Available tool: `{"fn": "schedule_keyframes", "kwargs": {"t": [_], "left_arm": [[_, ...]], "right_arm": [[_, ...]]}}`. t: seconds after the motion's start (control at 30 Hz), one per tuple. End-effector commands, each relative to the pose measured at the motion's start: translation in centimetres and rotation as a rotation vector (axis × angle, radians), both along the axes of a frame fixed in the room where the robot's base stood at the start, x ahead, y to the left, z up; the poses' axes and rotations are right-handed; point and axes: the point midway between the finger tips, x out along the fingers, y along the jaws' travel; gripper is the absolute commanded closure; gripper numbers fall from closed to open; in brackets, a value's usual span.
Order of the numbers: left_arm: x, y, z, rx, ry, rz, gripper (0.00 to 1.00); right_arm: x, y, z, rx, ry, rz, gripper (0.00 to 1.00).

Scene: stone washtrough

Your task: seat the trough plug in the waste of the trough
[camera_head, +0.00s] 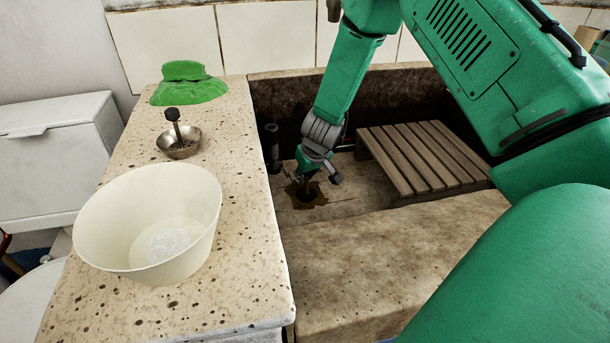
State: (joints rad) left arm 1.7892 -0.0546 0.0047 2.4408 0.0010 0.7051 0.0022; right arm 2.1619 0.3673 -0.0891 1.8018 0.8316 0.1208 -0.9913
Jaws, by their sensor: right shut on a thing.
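My right gripper (319,172) reaches down into the stone trough (375,250), fingers pointing at its floor. It is shut on a small brownish thing, most likely the trough plug (307,185), which the fingers mostly hide. The waste (308,197) is a dark opening with a ragged brown stain around it, directly below the fingertips. I cannot tell whether the plug touches the waste or hangs just above it. My left gripper is not in view.
A slatted wooden rack (425,158) stands right of the gripper in the trough. A dark upright post (271,150) stands to its left.

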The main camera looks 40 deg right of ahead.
Motion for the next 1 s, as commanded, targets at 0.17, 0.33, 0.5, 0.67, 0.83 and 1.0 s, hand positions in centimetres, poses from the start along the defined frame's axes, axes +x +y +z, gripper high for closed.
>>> {"fn": "schedule_keyframes", "kwargs": {"t": [0.17,0.33,0.5,0.67,0.83,1.0], "left_arm": [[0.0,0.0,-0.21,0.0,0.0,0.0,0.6],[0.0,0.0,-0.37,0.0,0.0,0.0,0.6],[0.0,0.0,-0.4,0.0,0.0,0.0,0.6],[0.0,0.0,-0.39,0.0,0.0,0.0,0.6],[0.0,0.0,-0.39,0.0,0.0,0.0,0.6],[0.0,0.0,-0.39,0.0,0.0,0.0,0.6]], "right_arm": [[0.02,0.0,-0.29,0.0,-0.001,0.0,1.0],[0.03,-0.01,-0.55,-0.001,-0.001,0.001,1.0],[0.04,0.0,-0.61,0.0,-0.001,0.0,0.63],[0.02,0.0,-0.61,0.0,-0.001,0.0,0.63],[0.0,0.01,-0.64,0.0,0.0,0.0,0.3],[0.0,0.01,-0.64,0.0,0.0,0.0,0.29]]}}
